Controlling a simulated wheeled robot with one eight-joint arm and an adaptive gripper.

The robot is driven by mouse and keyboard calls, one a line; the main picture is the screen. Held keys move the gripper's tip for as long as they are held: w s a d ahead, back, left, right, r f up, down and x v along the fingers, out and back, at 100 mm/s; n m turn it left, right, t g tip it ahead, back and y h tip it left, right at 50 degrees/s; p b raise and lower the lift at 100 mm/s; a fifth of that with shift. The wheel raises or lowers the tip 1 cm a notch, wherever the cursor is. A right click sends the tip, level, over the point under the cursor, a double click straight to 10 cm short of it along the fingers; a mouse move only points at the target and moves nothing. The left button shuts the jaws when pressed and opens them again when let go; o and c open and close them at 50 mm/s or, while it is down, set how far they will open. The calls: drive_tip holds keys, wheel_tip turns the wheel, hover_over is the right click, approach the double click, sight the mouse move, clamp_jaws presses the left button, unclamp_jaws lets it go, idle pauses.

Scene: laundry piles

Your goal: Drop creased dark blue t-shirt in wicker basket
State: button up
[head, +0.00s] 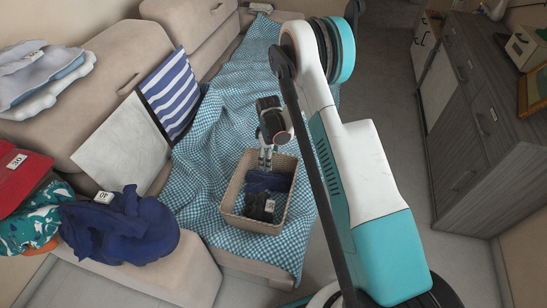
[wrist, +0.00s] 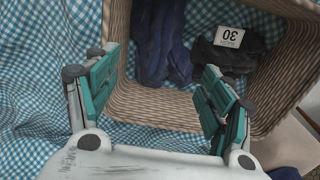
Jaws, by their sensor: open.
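A dark blue garment (head: 268,181) lies crumpled inside the wicker basket (head: 230,186); it also shows in the wrist view (wrist: 160,45), against the inside of the basket (wrist: 135,105). I cannot tell for sure that it is a t-shirt. My gripper (head: 266,160) is above the far side of the basket. In the wrist view its teal fingers (wrist: 160,68) are spread wide with nothing between them, and the dark blue garment lies beyond them. Another crumpled dark blue cloth (head: 135,228), by a tag reading 40, lies at the lower left.
A black cloth (head: 260,207) tagged 30 lies in the basket beside the blue garment. The basket stands on a teal checked blanket (head: 195,185). Red and patterned clothes (head: 35,215) and folded light clothes (head: 40,75) are piled at left. A grey drawer cabinet (head: 480,120) stands at right.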

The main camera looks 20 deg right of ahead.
drive_tip(key=s+a+r+m+t, duration=0.1)
drive_tip(key=s+r+m+t, duration=0.2)
drive_tip(key=r, duration=1.3)
drive_tip(key=s+r+m, duration=0.2)
drive_tip(key=s+r, duration=0.4)
drive_tip(key=r, duration=0.9)
drive_tip(key=s+r+m+t, duration=0.2)
drive_tip(key=s+r+m, duration=0.1)
drive_tip(key=s, duration=0.8)
drive_tip(key=s+r+m+t, duration=0.2)
drive_tip(key=s+r, duration=0.4)
drive_tip(key=s, duration=0.6)
drive_tip(key=shift+a+m, duration=0.4)
drive_tip(key=shift+m, duration=0.2)
drive_tip(key=shift+r, duration=0.1)
